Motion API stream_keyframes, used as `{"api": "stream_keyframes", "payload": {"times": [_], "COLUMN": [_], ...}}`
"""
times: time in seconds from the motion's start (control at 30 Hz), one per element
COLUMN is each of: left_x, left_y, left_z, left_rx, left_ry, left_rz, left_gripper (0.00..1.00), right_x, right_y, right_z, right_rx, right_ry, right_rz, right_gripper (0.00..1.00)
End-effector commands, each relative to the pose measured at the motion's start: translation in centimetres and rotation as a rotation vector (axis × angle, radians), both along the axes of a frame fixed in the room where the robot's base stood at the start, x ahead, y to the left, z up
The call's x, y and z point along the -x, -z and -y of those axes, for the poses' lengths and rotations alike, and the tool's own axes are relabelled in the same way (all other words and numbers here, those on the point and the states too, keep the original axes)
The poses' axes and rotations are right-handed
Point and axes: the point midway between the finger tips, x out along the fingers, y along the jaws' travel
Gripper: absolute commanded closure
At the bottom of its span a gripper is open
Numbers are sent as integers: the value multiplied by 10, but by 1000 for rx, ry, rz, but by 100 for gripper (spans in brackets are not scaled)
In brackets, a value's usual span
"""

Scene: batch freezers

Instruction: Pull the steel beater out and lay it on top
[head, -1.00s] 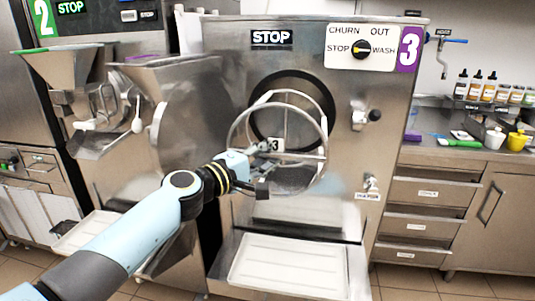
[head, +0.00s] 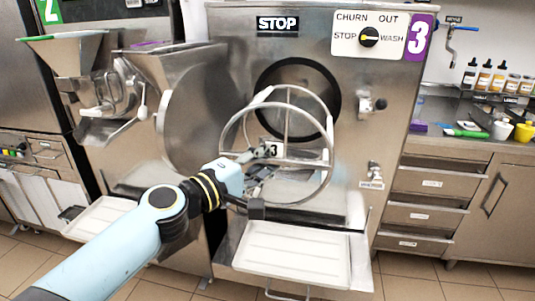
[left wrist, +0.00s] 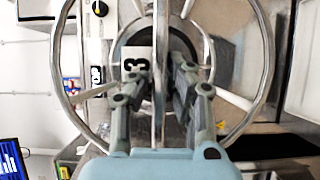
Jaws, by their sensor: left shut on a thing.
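The steel beater (head: 331,150) is an open frame of round hoops and bars with a white "3" tag. It stands in front of the dark round barrel opening (head: 319,80) of machine 3; I cannot tell whether its rear end is still inside. My left gripper (head: 266,160) is shut on a middle bar of the beater, near the tag. In the left wrist view the beater's big hoop (left wrist: 266,60) surrounds the gripper fingers (left wrist: 160,75). The machine's flat steel top shows only at its front edge (head: 300,5). My right gripper is not in view.
A white drip tray (head: 300,255) sits low in front of machine 3. Another freezer with a hopper (head: 62,50) stands close on the left. A tap (head: 375,105) sticks out right of the opening. A counter with drawers (head: 430,185) is at the right.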

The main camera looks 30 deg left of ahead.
Motion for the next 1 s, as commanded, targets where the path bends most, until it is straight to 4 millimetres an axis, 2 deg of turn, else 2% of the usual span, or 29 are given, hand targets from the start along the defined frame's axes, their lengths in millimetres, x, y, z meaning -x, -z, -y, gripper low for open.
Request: {"api": "stream_keyframes", "payload": {"times": [1.0], "left_x": [75], "left_y": [0], "left_z": [19], "left_rx": [2], "left_ry": [-1], "left_rz": [2], "left_gripper": [100], "right_x": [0], "right_y": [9], "right_z": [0], "right_rx": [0], "right_ry": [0], "right_rz": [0], "right_gripper": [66]}}
